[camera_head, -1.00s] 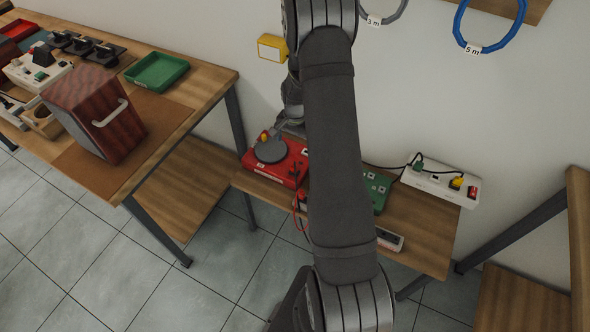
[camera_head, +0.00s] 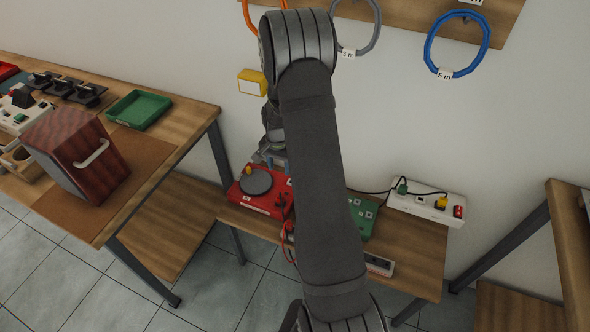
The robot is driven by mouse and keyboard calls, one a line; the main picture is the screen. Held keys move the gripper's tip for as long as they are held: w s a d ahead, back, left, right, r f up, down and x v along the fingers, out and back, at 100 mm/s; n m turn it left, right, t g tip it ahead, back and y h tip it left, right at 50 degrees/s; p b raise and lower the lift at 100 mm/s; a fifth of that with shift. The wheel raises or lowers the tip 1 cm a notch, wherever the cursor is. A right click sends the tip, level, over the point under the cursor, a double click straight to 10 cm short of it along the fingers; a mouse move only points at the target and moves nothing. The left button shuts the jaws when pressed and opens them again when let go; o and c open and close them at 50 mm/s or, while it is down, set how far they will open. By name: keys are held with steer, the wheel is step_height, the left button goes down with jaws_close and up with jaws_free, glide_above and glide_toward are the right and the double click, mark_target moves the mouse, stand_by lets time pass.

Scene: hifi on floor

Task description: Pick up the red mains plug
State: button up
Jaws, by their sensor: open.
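The red mains plug is hard to make out. A small red piece (camera_head: 288,230) with a thin red cable hanging below it shows at the left edge of my arm, beside the red turntable box (camera_head: 262,204); I cannot tell if it is the plug. The white power strip (camera_head: 405,205) at the back right holds a green plug (camera_head: 402,187) and a yellow plug (camera_head: 441,202). A red part (camera_head: 458,211) at its right end looks like a switch. My gripper (camera_head: 274,162) is open, at the turntable box's back edge, partly hidden by my arm.
A green box (camera_head: 364,217) and a white-ended device (camera_head: 379,265) sit on the low bench (camera_head: 415,262), partly behind my arm. The left table (camera_head: 190,115) carries a wooden box (camera_head: 75,150) and a green tray (camera_head: 139,110). Cable coils (camera_head: 457,45) hang on the wall.

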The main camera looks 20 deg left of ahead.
steer(key=m, duration=1.8)
glide_above(280, 197)
steer(key=f, duration=1.2)
steer(key=shift+w+d+f, duration=0.1)
steer(key=shift+w+f, duration=0.1)
steer(key=shift+f, duration=0.2)
steer(key=shift+s+f, duration=0.2)
steer(key=shift+f, duration=2.4)
jaws_close()
